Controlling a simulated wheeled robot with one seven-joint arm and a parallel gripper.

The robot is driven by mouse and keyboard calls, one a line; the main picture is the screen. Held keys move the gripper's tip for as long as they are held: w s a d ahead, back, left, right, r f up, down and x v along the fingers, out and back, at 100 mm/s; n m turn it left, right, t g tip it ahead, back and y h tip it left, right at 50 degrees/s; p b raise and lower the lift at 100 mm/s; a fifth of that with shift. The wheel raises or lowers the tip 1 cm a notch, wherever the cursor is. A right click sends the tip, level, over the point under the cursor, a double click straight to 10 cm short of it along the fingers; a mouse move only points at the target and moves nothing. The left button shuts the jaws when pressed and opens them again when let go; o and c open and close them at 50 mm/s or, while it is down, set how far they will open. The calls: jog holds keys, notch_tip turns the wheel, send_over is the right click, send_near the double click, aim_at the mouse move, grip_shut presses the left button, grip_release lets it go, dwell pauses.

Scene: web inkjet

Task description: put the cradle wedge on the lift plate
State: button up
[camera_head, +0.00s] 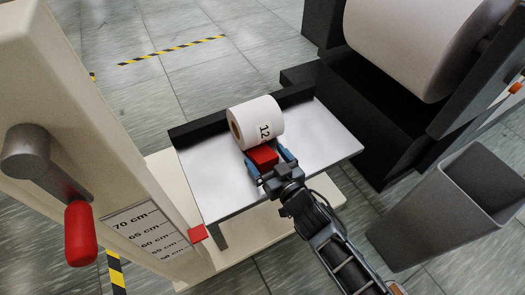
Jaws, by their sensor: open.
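The cradle wedge is a small red block (264,156) on the white lift plate (318,150). It lies against the near side of a white paper roll (262,117) marked 12. My gripper (268,164) is at the wedge, with one blue finger on each side of it. The fingers are open, and I cannot tell whether they touch the wedge. The wedge's underside is hidden, but it appears to rest on the plate.
A cream lift column (95,120) with a red-handled crank (80,230) and a height scale stands at the left. A black machine with a large paper roll (420,40) is at the upper right. A grey bin (440,215) stands at the right. The plate's right part is clear.

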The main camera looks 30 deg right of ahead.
jog(key=s+r+p, duration=0.1)
jog(key=s, duration=0.7)
jog(key=shift+s+r, duration=0.2)
jog(key=shift+s, duration=0.2)
jog(key=s+r, duration=0.9)
jog(key=s, duration=0.5)
jog(key=s+r+g, duration=0.1)
jog(key=s+r, duration=0.9)
jog(key=s, duration=0.4)
jog(key=shift+s, duration=0.35)
